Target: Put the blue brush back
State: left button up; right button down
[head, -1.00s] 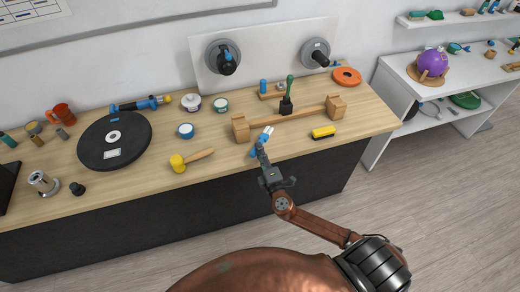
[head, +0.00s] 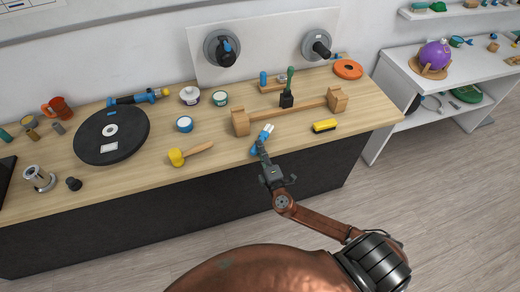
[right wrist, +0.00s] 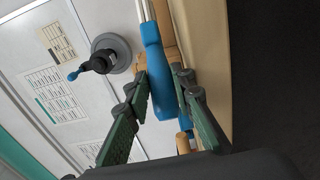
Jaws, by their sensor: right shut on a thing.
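The blue brush (head: 258,144) has a blue handle and a pale tip. My right gripper (head: 262,149) is shut on its handle at the table's front edge. The pale end points up and right, in front of the left block of a wooden rail. In the right wrist view the blue handle (right wrist: 160,75) lies between the green fingers of the gripper (right wrist: 163,84). The wooden rail (head: 302,113) is a bar between two end blocks. My left gripper is not in view.
A yellow brush (head: 324,126) lies right of the gripper, and a yellow mallet (head: 190,153) lies left. A black disc (head: 100,150), white-and-blue pot (head: 184,124) and orange ring (head: 348,69) are on the table. Two round wall mounts stand behind. Bare tabletop shows left of the rail.

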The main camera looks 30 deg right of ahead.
jog(key=c, duration=1.7)
grip_release()
jog(key=shift+s+f, duration=0.1)
jog(key=shift+o, duration=0.5)
jog(key=shift+f, duration=0.1)
jog(key=v, duration=1.2)
